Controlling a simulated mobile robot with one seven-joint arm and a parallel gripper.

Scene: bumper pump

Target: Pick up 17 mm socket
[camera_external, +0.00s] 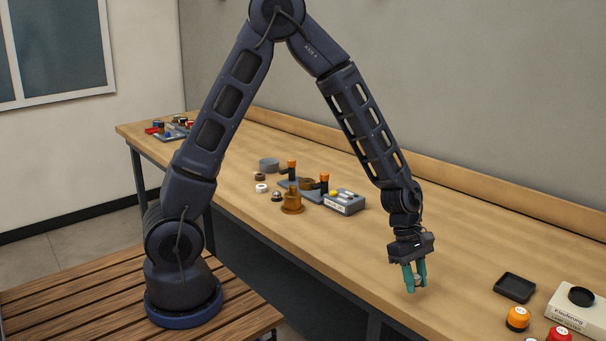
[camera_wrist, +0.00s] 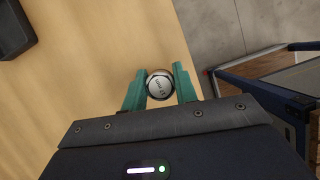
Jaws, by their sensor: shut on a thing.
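My gripper (camera_external: 415,277) points down near the front edge of the bench, with green fingers. In the wrist view my gripper (camera_wrist: 160,88) is shut on a round silver socket (camera_wrist: 159,88) with dark markings on its end face, too small to read surely. The socket sits between the two fingertips. In the external view the socket is mostly hidden by the fingers. I cannot tell for sure whether it is clear of the bench top.
The wooden bench (camera_external: 460,255) is bare around my gripper. To the right are a black tray (camera_external: 514,287), an orange-capped jar (camera_external: 517,318), a red-capped jar (camera_external: 558,335) and a white labelled box (camera_external: 574,309). Pump parts and a grey box (camera_external: 344,202) stand left of the gripper.

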